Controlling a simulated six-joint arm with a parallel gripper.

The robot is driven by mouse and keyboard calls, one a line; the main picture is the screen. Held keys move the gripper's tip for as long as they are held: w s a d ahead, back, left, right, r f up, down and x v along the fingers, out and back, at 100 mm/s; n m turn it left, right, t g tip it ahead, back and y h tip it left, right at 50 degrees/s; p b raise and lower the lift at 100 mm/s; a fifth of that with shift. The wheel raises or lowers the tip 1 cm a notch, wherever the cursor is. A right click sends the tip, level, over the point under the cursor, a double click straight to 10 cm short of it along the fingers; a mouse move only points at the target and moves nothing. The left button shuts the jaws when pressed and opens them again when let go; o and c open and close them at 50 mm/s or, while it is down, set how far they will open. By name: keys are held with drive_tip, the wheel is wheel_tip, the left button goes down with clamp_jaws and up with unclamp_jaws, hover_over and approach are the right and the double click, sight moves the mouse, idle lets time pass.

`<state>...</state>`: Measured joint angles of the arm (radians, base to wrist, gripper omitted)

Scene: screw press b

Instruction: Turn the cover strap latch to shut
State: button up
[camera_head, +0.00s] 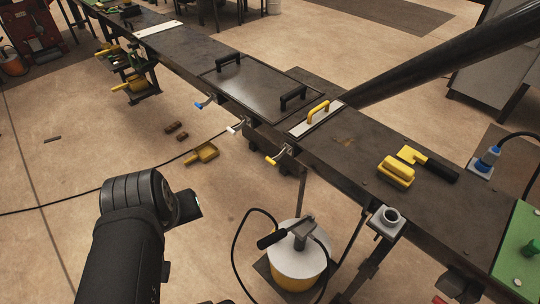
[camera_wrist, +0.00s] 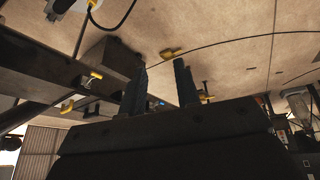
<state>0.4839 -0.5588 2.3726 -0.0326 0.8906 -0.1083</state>
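A flat dark cover plate (camera_head: 262,84) with two black handles lies on the long bench. Beside it on the right is a pale strap-like strip (camera_head: 316,119) with a yellow handle (camera_head: 318,111). Small lever latches stick out along the bench's front edge: one blue-tipped (camera_head: 204,103), one white-tipped (camera_head: 235,127) and one yellow-tipped (camera_head: 273,159). I cannot tell which is the cover strap latch. My gripper (camera_wrist: 161,66) is open and empty in the wrist view, fingers apart. In the head view my arm's end is in front of the bench, clear of the levers.
A yellow block (camera_head: 396,171) and a yellow-and-black tool (camera_head: 428,163) lie on the bench's right part. A white-topped yellow bucket (camera_head: 299,265) with a hose stands below the bench. A yellow scoop (camera_head: 202,154) and brown blocks lie on the floor. A thick dark beam (camera_head: 440,63) slants over the bench.

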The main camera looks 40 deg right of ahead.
drive_tip(key=shift+n+g, duration=0.5)
drive_tip(key=shift+g, duration=0.1)
drive_tip(key=w+d+r, duration=0.1)
drive_tip(key=d, duration=0.1)
drive_tip(key=w+d, duration=0.2)
drive_tip(key=w+d+r, duration=0.1)
drive_tip(key=d, duration=0.1)
drive_tip(key=shift+w+d+r, duration=0.25)
drive_tip(key=shift+d+r, duration=0.05)
drive_tip(key=shift+d, duration=0.1)
clamp_jaws()
drive_tip(key=n+g, duration=0.3)
hover_over(271, 160)
drive_tip(key=a, duration=0.5)
drive_tip(key=a+x, duration=0.1)
drive_tip(key=x, duration=1.3)
drive_tip(key=d+x, duration=0.1)
drive_tip(key=x, duration=0.3)
drive_tip(key=shift+w+d+f, duration=0.1)
drive_tip(key=shift+f, duration=0.2)
